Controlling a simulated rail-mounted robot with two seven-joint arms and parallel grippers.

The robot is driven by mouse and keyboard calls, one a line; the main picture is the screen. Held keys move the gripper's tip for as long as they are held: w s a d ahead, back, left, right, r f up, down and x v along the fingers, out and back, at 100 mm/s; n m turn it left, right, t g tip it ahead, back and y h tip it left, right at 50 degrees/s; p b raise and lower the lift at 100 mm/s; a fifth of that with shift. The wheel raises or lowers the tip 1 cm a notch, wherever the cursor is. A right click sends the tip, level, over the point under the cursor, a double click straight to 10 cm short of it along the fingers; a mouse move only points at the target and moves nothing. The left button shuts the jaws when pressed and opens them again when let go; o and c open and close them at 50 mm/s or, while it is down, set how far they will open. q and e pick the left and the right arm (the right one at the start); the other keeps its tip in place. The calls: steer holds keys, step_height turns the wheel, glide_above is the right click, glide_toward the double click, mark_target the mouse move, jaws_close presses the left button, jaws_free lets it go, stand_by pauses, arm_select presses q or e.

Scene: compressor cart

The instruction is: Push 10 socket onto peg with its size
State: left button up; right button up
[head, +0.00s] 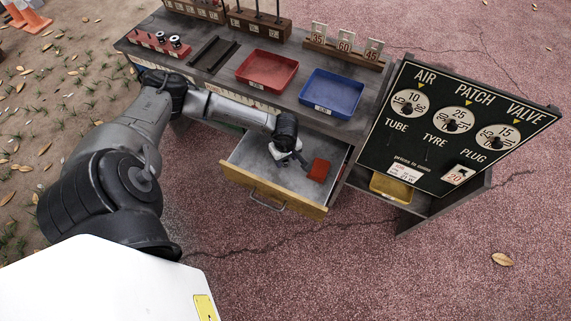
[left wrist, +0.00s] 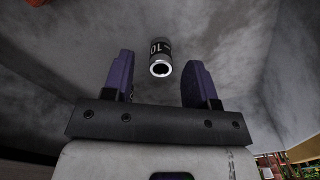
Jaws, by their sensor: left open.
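The 10 socket (left wrist: 160,58), a dark cylinder with a bright metal open end and a partly readable white marking, lies on the grey floor of the open drawer (head: 247,156). My left gripper (head: 289,158) is over the drawer. In the left wrist view my left gripper (left wrist: 157,72) is open, with the socket between and slightly beyond its purple fingertips. The socket is hidden in the head view. A red rail (head: 158,43) with small white labels stands at the bench's back left and carries two dark sockets (head: 175,42). My right gripper is out of view.
A red block (head: 319,169) lies in the drawer, right of my gripper. A red tray (head: 267,69) and a blue tray (head: 331,93) sit on the bench above. The dial board (head: 455,125) stands to the right.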

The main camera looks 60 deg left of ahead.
arm_select(q)
steer(key=shift+f, duration=0.85)
steer(key=shift+r, duration=0.1)
jaws_close()
